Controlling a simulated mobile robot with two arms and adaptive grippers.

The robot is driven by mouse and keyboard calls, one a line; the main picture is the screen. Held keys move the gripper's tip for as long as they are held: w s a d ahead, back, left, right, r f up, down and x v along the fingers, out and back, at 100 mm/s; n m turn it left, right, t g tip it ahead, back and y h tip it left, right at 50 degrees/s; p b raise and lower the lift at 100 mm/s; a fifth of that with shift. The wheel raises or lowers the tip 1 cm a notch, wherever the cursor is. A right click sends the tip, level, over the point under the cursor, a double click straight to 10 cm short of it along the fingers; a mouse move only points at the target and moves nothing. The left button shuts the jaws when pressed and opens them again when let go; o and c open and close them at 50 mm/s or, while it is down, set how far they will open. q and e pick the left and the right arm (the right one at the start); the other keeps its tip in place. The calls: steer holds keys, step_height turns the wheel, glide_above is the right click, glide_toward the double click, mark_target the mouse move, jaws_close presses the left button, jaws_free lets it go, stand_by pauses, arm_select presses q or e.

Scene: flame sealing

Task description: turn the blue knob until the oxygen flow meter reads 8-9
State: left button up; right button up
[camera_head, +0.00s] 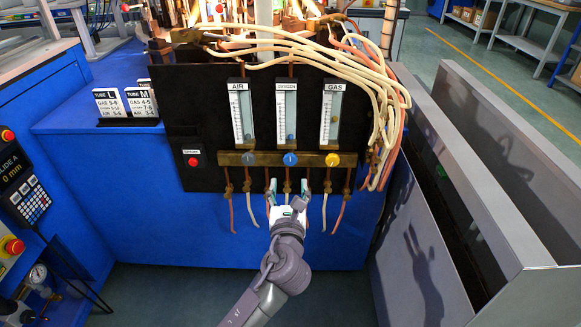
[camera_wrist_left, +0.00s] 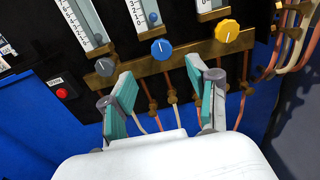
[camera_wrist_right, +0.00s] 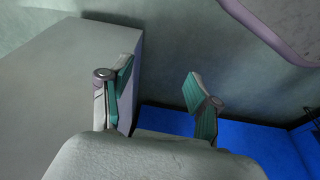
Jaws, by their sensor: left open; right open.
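The blue knob (camera_head: 290,159) is the middle one of three on a brass bar, below the oxygen flow meter (camera_head: 286,108). A small blue ball sits low in that meter's tube; its numbers are too small to read. The knob also shows in the left wrist view (camera_wrist_left: 162,49), its white mark near upright. My left gripper (camera_head: 288,187) is open just below and in front of the knob. In the left wrist view its fingertips (camera_wrist_left: 158,75) are spread apart, with nothing between them. My right gripper (camera_wrist_right: 160,82) is open and empty, away from the panel.
A grey knob (camera_head: 249,159) and a yellow knob (camera_head: 333,160) flank the blue one, under the AIR and GAS meters. A red button (camera_head: 193,161) is at left. Hoses (camera_head: 384,110) hang at right, beside a grey metal bin (camera_head: 440,190).

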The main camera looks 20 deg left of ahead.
mark_target(290, 160)
arm_select(q)
steer(key=b+x, duration=0.1)
steer(key=x, duration=0.8)
steer(key=shift+w+f+b, duration=0.1)
steer(key=shift+w+b, duration=0.05)
steer(key=shift+b, duration=0.15)
steer(key=shift+w, duration=0.35)
arm_select(e)
steer(key=w+v, duration=0.1)
steer(key=v, duration=0.5)
steer(key=shift+w+r, duration=0.2)
steer(key=shift+r, duration=0.1)
steer(key=shift+d, duration=0.1)
arm_select(q)
steer(key=c, duration=1.1)
